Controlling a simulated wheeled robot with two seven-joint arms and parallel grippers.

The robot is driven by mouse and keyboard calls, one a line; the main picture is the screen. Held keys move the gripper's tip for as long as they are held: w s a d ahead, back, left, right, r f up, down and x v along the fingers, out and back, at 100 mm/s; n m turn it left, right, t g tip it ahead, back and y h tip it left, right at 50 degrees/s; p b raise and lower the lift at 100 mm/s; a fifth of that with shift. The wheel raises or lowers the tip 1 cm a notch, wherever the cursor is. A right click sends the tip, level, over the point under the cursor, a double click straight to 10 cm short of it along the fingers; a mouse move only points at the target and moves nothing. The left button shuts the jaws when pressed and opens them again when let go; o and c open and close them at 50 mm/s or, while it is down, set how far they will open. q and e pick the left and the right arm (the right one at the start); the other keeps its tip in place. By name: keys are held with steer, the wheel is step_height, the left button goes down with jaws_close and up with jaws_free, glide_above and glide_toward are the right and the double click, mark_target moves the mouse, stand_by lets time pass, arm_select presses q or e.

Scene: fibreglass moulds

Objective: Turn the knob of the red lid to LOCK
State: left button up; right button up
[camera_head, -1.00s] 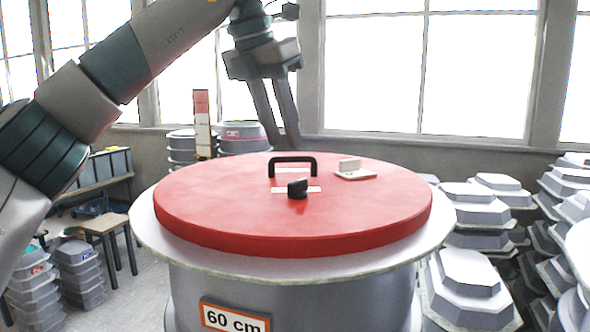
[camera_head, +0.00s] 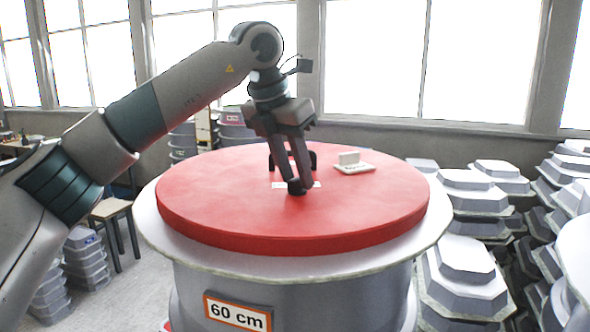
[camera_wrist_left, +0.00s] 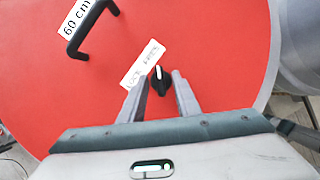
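The red lid (camera_head: 220,205) lies flat on a large round grey mould. Its small black knob (camera_wrist_left: 161,84) has a white pointer mark, which points towards a white label (camera_wrist_left: 143,63) whose small print I cannot read surely. A black handle (camera_wrist_left: 100,22) stands beyond the label. My left gripper (camera_head: 296,188) points down over the lid, with its fingertips at the knob. In the left wrist view, its fingers (camera_wrist_left: 162,82) stand apart on either side of the knob, with narrow gaps seeming to show. In the head view the fingers mostly hide the knob. My right gripper is out of view.
A small white block on a plate (camera_head: 354,164) lies on the lid, right of the gripper. The mould wears a "60 cm" sign (camera_head: 237,313). Stacks of grey moulds (camera_head: 465,275) stand on the right. A stool (camera_head: 110,210) stands on the left.

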arm_select(q)
jaws_close()
